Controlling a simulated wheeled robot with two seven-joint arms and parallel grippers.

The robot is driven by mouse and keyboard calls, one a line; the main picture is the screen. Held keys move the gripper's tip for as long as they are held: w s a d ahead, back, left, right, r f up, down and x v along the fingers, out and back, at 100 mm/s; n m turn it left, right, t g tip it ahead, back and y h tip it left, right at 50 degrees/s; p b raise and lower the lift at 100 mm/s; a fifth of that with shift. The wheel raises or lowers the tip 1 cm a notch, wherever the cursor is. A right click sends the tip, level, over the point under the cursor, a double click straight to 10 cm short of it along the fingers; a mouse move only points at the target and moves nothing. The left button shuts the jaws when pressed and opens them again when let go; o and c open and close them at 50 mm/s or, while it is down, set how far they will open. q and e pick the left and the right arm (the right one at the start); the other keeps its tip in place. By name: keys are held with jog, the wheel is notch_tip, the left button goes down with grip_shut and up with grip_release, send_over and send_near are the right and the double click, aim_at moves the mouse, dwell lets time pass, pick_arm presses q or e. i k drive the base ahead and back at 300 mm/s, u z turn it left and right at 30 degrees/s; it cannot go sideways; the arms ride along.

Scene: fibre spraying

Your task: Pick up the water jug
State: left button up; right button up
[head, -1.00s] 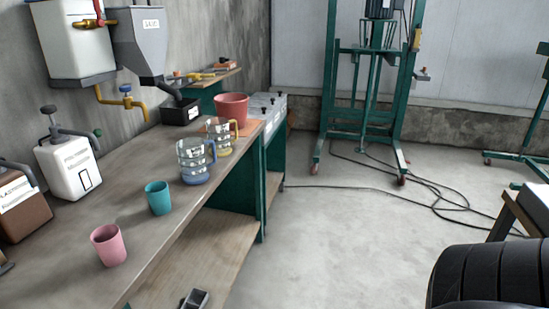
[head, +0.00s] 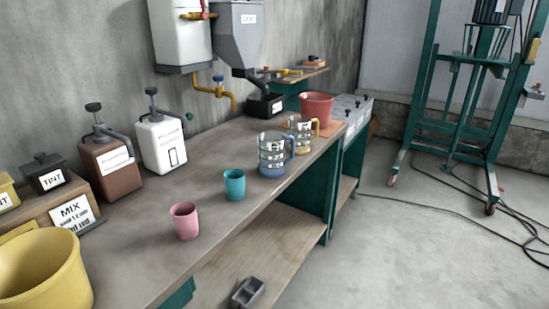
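Two clear jugs stand upright on the workbench (head: 135,235). The nearer jug (head: 271,155) has a blue handle and a blue lower part. The farther jug (head: 301,134) has a yellow handle and yellowish lower part. Both carry white labels too small to read, so I cannot tell which is the water jug. Neither gripper can be made out in view.
A teal cup (head: 234,185) and a pink cup (head: 185,221) stand in front of the jugs. A red bucket (head: 316,107) is behind them. Pump bottles (head: 163,143) line the wall side. A yellow bucket (head: 42,270) is near left. Floor at right holds cables.

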aim_at(271, 145)
jog(key=z, duration=0.55)
jog(key=k, duration=1.3)
jog(key=z, duration=0.85)
jog(key=i, duration=1.7)
jog(key=u, duration=0.95)
jog(key=i, duration=1.15)
jog(key=u, duration=1.25)
